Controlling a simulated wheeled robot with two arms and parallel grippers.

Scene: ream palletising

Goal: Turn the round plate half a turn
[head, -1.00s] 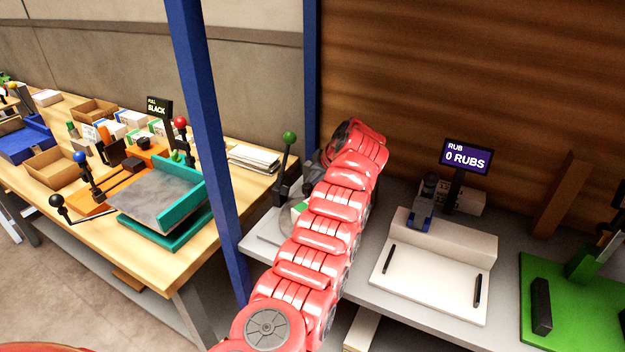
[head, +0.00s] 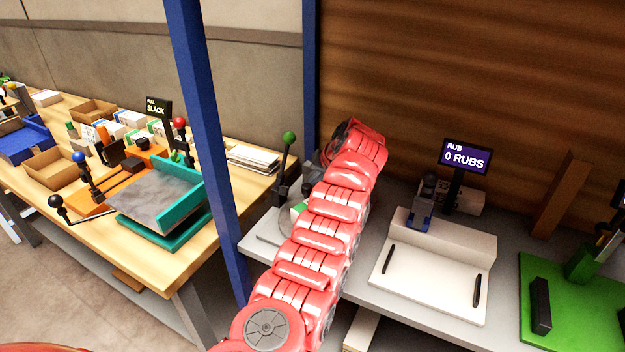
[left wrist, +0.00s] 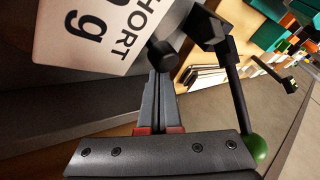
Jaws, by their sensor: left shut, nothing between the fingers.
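My left gripper (left wrist: 156,78) is shut and empty in the left wrist view. Its narrow grey fingertips are close to a black knob (left wrist: 163,54); I cannot tell if they touch it. A white panel with "SHORT" (left wrist: 100,30) is beside the knob. A black lever with a green ball (left wrist: 256,148) is to the right; the green ball (head: 289,137) also shows in the head view. There, my red left arm covers most of this station, with a pale base (head: 262,236) left of it. I cannot clearly make out the round plate. My right gripper is out of view.
A blue post (head: 205,150) stands left of the station. A wooden table (head: 190,265) beyond it holds a teal tray (head: 200,190), boxes and levers. Right of my arm are a white fixture (head: 430,280), a "0 RUBS" screen (head: 467,157) and a green board (head: 580,320).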

